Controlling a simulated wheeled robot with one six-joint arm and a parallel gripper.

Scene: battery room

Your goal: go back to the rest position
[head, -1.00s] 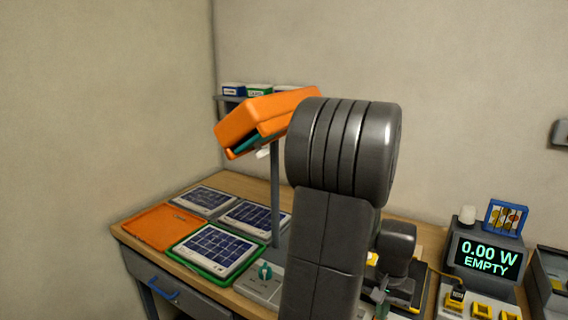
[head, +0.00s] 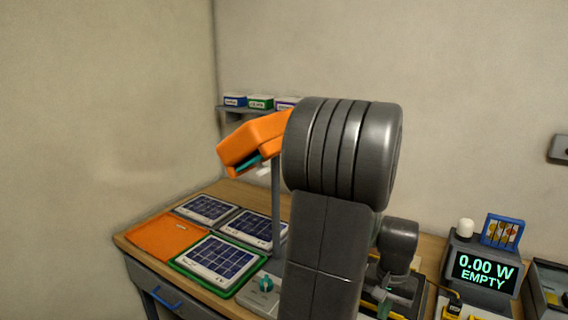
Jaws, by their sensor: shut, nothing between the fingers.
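My arm stands in the middle of the head view, with its dark grey links hiding much of the bench behind it. The end of the arm comes down at the lower right of the upright link. My gripper (head: 387,297) is low there, over a dark, yellow-edged item on the bench (head: 128,243). Its fingers are small and partly hidden. It is shut, with nothing seen between the fingers.
Solar panels (head: 215,260) and an orange mat (head: 165,238) lie at the bench's left. An orange lamp head (head: 252,140) on a post rises close beside my arm. A meter (head: 485,268) reading 0.00 W EMPTY stands right. Small boxes (head: 260,102) sit on a back shelf.

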